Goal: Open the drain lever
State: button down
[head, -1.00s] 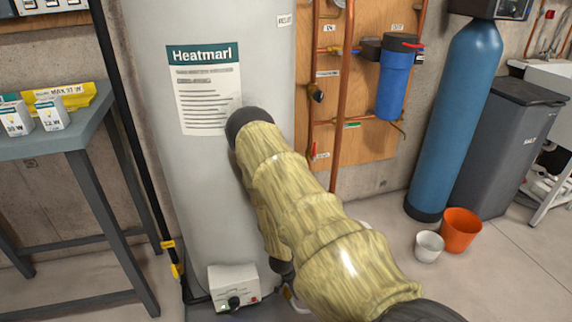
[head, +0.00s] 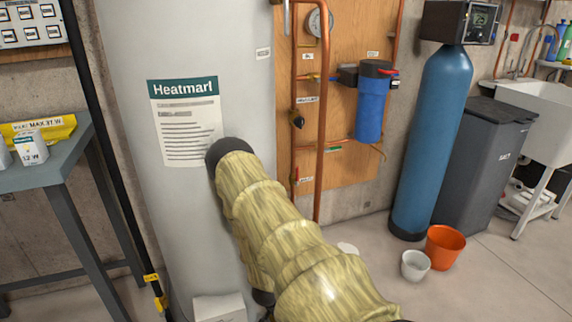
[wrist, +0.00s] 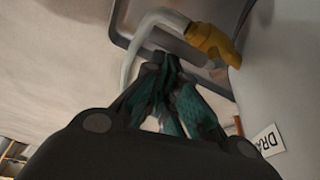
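In the wrist view, my gripper (wrist: 162,65) has dark fingers with teal pads, drawn together at the tips, with nothing clearly held between them. Just beyond and right of the tips is a yellow-orange drain fitting (wrist: 208,40) at the pale tank wall, with a pale hose (wrist: 132,48) curving from it. I cannot make out the lever clearly; a small yellowish piece shows partly behind the right finger. A white label (wrist: 268,140) reading "DRA" is on the wall at right. In the head view, my arm hides the gripper and drain in front of the grey tank (head: 130,60).
A grey metal tray (wrist: 185,18) lies behind the fitting. A white control box (head: 218,308) is at the tank's foot. A grey table (head: 62,155) stands left. Copper pipes (head: 322,120), a blue cylinder (head: 432,140), an orange bucket (head: 445,247) and a white bucket (head: 414,265) are right.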

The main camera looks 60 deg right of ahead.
notch_tip(320, 180, up, 10)
jog(key=p, duration=0.3)
jog(key=shift+s+d, duration=0.15)
jog(key=shift+d, duration=0.05)
dwell(0.4)
dwell(0.5)
jog(key=s+a+r+n+y, duration=0.1)
jog(key=s+a+n, duration=0.5)
jog(key=a, duration=0.6)
jog(key=s+a+r+n+t+y, duration=0.15)
jog(key=s+a+n, duration=0.25)
jog(key=a+n, duration=0.55)
jog(key=s+a+r+n+y, duration=0.15)
jog(key=s+a+n, duration=0.4)
jog(key=a, duration=0.75)
notch_tip(320, 180, up, 21)
jog(key=p, duration=2.1)
jog(key=shift+w+a+r+n, duration=0.2)
jog(key=shift+w+n, duration=0.05)
jog(key=shift+n, duration=0.15)
jog(key=shift+s+d, duration=0.1)
